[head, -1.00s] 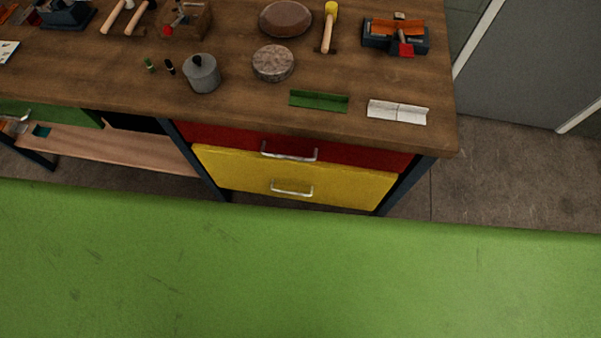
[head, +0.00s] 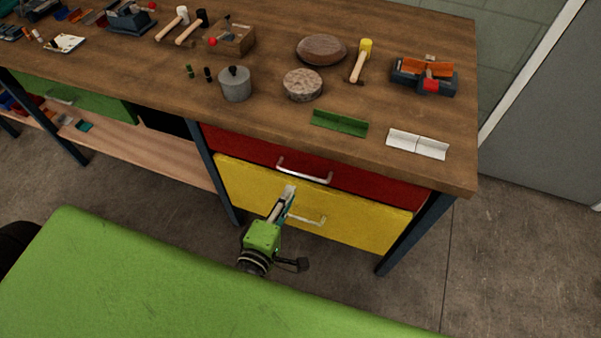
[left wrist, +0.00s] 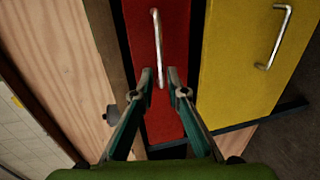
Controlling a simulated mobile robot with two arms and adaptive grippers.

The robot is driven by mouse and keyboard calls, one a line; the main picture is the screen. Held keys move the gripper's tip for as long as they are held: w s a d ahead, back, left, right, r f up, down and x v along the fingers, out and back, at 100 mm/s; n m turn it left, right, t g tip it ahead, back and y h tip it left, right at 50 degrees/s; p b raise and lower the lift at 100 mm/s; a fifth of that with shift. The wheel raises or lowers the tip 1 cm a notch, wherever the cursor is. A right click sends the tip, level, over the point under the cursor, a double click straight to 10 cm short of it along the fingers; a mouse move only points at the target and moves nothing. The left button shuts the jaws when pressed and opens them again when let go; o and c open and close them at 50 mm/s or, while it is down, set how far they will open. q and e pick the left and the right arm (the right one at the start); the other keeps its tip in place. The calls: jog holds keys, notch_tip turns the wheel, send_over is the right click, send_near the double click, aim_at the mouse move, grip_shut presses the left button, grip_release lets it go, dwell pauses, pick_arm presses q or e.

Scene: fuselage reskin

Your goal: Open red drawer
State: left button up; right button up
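The red drawer (head: 375,182) is the upper front under the right end of the workbench, and it looks closed. Its silver bar handle (head: 304,172) runs along its front. My left gripper (head: 287,193) is in front of the drawers, just below the left end of the red drawer's handle. In the left wrist view, the open fingers (left wrist: 160,75) stand apart, with the near end of the red drawer's handle (left wrist: 156,45) between their tips. I cannot tell whether they touch it. My right gripper is not in view.
The yellow drawer (head: 370,218) with its own handle (head: 308,221) is directly below. The wooden bench top (head: 270,115) overhangs the drawers and holds tools. A green surface (head: 120,285) fills the foreground. Grey floor (head: 500,260) is free at right.

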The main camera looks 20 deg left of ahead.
aim_at(300, 174)
pick_arm(q)
jog(key=x, duration=0.9)
jog(key=shift+p, duration=0.35)
